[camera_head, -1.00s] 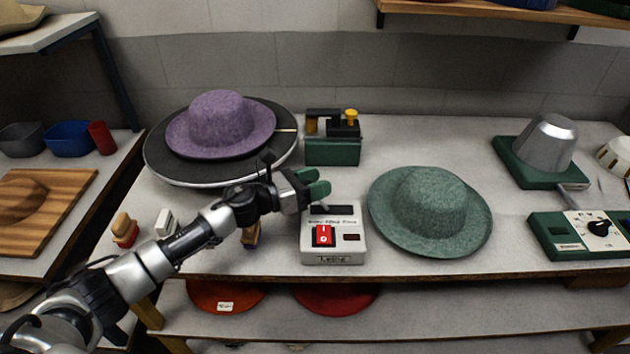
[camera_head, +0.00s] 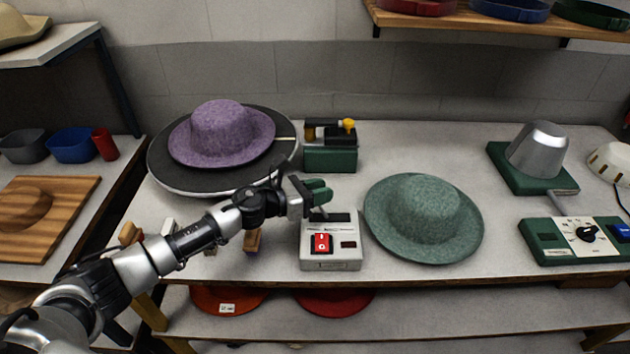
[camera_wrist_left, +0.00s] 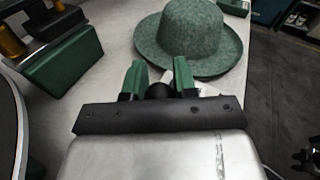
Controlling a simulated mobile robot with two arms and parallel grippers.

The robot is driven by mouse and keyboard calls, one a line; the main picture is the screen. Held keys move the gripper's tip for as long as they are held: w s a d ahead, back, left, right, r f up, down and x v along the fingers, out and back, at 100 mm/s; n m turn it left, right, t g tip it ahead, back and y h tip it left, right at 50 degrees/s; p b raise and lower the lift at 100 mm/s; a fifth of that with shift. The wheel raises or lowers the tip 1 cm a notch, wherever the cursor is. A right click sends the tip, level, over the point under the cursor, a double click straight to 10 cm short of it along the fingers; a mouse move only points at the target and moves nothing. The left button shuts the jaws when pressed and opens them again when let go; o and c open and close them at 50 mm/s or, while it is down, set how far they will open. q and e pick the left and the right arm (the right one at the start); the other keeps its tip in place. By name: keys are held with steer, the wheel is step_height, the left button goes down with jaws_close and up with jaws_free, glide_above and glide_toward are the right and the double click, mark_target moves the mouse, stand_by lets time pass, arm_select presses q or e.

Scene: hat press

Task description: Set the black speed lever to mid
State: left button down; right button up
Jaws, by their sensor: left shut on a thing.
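The white control box (camera_head: 330,256) stands near the table's front edge, with a red switch (camera_head: 321,243) and a small dark display on its face. My left gripper (camera_head: 319,191) is over the back of this box, its green fingers pointing right. In the left wrist view, the round black lever knob (camera_wrist_left: 159,91) sits between the two green fingers (camera_wrist_left: 160,77), which are closed on it. The lever's shaft and its exact setting are mostly hidden by the fingers and gripper body. My right gripper is not in view.
A green felt hat (camera_head: 423,220) lies close to the right of the box. A purple hat (camera_head: 222,135) rests on a dark round plate behind my left arm. A green device (camera_head: 330,158) stands behind the gripper. A dial panel (camera_head: 545,241) is at the far right.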

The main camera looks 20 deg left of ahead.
arm_select(q)
steer(key=p, duration=0.1)
steer(key=d+y, duration=0.1)
steer(key=p, duration=0.1)
steer(key=shift+w+d+r+m+g+p, duration=0.25)
steer(key=shift+d+r+m+g+p, duration=0.05)
steer(key=shift+d+p, duration=0.05)
steer(key=shift+d, duration=0.25)
steer(key=shift+w+d+f, duration=0.1)
steer(key=shift+w+d, duration=0.05)
steer(key=shift+d, duration=0.5)
steer(key=shift+d+f, duration=0.1)
steer(key=shift+d, duration=0.05)
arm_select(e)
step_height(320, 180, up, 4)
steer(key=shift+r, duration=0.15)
arm_select(q)
steer(key=shift+f, duration=0.1)
steer(key=c, duration=1.2)
jaws_free()
steer(key=shift+c, duration=0.2)
steer(key=o, duration=0.4)
steer(key=shift+w+d, duration=0.1)
steer(key=shift+d, duration=0.1)
steer(key=shift+c, duration=0.2)
steer(key=shift+a, duration=0.1)
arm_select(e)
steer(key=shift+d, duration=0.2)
